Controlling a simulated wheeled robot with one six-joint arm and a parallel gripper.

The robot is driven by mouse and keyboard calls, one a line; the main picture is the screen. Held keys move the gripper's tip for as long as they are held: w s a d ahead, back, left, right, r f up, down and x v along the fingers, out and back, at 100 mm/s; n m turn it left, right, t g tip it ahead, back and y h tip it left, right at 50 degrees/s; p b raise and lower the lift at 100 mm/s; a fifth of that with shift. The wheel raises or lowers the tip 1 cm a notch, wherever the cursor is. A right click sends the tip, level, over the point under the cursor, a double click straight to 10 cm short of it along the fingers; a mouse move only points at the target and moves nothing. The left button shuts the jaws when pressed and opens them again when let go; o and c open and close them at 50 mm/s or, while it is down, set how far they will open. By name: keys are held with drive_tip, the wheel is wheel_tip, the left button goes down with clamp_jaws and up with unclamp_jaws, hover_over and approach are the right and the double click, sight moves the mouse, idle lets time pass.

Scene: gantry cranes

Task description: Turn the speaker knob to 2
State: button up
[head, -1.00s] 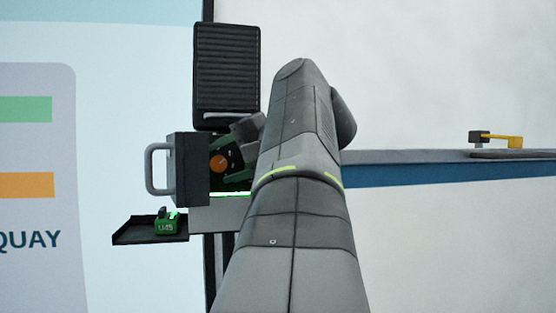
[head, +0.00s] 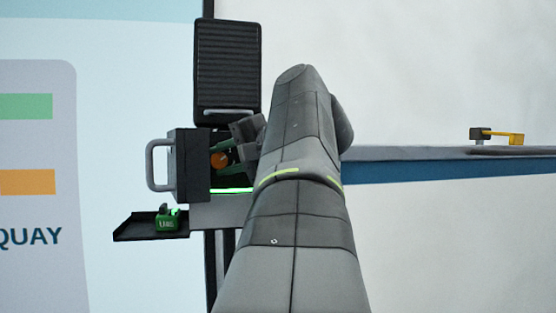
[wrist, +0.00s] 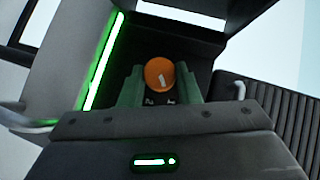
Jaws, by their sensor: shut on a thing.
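The speaker knob is an orange round knob (wrist: 159,73) with a short white mark on its face. In the wrist view it sits in a dark recess, between the two green fingers of my gripper (wrist: 160,88). The fingers are shut on its sides. Small white marks lie just below the knob, too small and partly hidden to read. In the head view the knob (head: 219,160) shows at the left of my gripper (head: 226,158), inside the dark housing (head: 192,165). My forearm hides the right part of that housing.
A black ribbed panel (head: 227,65) stands above the housing. A grey handle (head: 159,165) sticks out at left. Below is a black tray (head: 133,230) with a green block (head: 167,219). A yellow-and-grey lever (head: 497,136) sits on a blue beam at right. A green light strip (wrist: 102,62) glows beside the knob.

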idle(0.3)
drive_tip(key=o, duration=1)
drive_tip(key=shift+d, duration=0.1)
drive_tip(key=shift+f+b+v, duration=0.1)
drive_tip(key=shift+b+v, duration=0.35)
drive_tip(key=shift+v, duration=2.95)
drive_tip(key=shift+f+b+v, duration=0.15)
drive_tip(key=shift+b+v, duration=0.3)
drive_tip(key=shift+v, duration=3)
